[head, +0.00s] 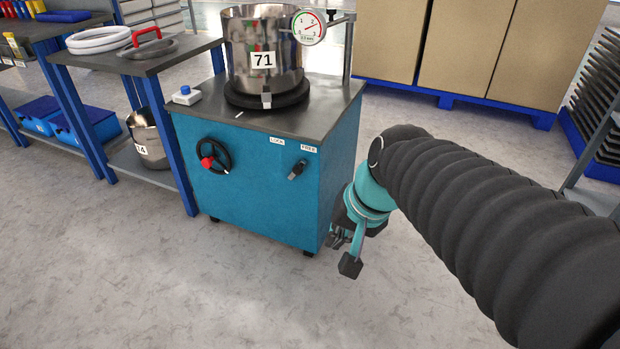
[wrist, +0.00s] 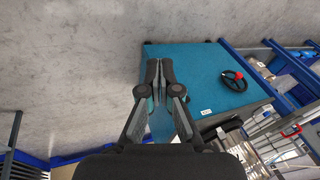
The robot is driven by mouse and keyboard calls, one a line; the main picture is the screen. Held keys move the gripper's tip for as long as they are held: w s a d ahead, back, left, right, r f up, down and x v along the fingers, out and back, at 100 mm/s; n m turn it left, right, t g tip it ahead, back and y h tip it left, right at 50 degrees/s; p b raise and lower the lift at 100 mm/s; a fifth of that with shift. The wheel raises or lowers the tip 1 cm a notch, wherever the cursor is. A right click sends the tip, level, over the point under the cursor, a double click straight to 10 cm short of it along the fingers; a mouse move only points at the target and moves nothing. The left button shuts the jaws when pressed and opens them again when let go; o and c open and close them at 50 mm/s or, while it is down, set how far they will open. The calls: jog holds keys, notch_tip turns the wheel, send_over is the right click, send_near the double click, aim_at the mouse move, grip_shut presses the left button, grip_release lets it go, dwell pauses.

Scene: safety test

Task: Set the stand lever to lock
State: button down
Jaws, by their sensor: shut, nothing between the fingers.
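The stand is a teal cabinet (head: 235,195) with a grey top. On its front, the short black stand lever (head: 297,170) slants up to the right, toward the FREE label (head: 309,149). The LOCK label (head: 277,140) is to its upper left. My gripper (head: 343,254) is shut and empty, below and right of the lever, apart from it, near the cabinet's right edge. In the wrist view my gripper (wrist: 160,64) points over the teal front (wrist: 215,65). One small white label (wrist: 206,112) shows there, unreadable; the lever is not visible in that view.
A black handwheel with a red knob (head: 213,156) is left of the lever. A steel pot marked 71 (head: 262,60) with a gauge (head: 309,27) stands on top, beside a blue button box (head: 186,95). A workbench (head: 150,62) stands left. The floor in front is clear.

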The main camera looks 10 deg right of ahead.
jog(key=w+d+f+m+y+b, duration=0.1)
jog(key=w+f+m+y, duration=0.2)
jog(key=w+m, duration=0.4)
jog(key=w+d+f+m+y+b, duration=0.1)
jog(key=w+f+m+y+b, duration=0.15)
jog(key=w+m, duration=0.4)
jog(key=w+d+f+m+t+y, duration=0.1)
jog(key=w+d+f+m+t, duration=0.1)
jog(key=w+d+f+m, duration=0.2)
jog(key=w+d+f+m+t+y, duration=0.1)
jog(key=w+d+f+m+t, duration=0.2)
jog(key=w+d, duration=0.4)
jog(key=shift+w+f+m+b, duration=0.4)
jog(key=shift+w+m, duration=0.45)
jog(key=shift+w, duration=0.25)
jog(key=shift+w+a, duration=0.1)
jog(key=shift+a, duration=0.05)
jog(key=b, duration=0.1)
send_near(295, 173)
jog(key=shift+w+a+f, duration=1.45)
jog(key=shift+w+f, duration=0.05)
jog(key=shift+f, duration=0.15)
jog(key=shift+r, duration=0.1)
